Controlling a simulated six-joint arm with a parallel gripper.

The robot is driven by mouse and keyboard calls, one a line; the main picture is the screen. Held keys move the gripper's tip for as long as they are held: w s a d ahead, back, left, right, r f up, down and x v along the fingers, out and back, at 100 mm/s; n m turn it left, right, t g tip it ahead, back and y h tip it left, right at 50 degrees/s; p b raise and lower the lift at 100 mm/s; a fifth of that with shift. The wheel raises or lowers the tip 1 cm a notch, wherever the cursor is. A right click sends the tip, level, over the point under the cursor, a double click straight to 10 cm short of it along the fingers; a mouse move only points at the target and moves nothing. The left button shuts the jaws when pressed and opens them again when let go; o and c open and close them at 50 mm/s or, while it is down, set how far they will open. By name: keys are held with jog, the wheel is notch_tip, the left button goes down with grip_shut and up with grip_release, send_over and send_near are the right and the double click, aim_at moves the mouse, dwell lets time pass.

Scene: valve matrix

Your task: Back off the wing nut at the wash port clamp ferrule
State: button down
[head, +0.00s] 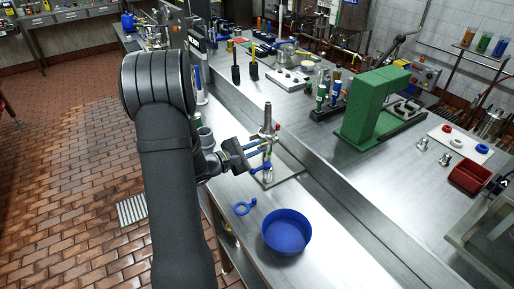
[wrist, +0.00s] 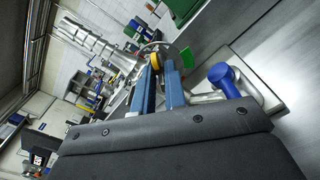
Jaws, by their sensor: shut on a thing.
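A steel pipe assembly (head: 268,118) stands upright on a metal plate on the bench, and a bright clamp ring (wrist: 152,46) shows beyond my fingertips in the wrist view. My gripper (head: 266,143) reaches it from the left with its two blue fingers. In the wrist view, my gripper (wrist: 160,62) is shut on a small yellow piece, which looks like the wing nut (wrist: 156,62) at the clamp. The fingers hide most of its shape, so its turn and thread cannot be told. A blue valve handle (head: 261,167) sits lower on the same assembly, also in the wrist view (wrist: 228,80).
A blue bowl (head: 286,232) and a blue ring-shaped tool (head: 243,208) lie on the near bench. A raised ledge runs behind the pipe. A green block-shaped fixture (head: 370,105) and a red bin (head: 471,176) are to the right. The bench right of the bowl is clear.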

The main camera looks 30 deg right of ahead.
dwell(0.4)
jog(key=c, duration=1.6)
grip_release()
jog(key=a, duration=1.7)
jog(key=shift+a, duration=0.25)
jog(key=d, duration=1.7)
jog(key=shift+d, duration=0.25)
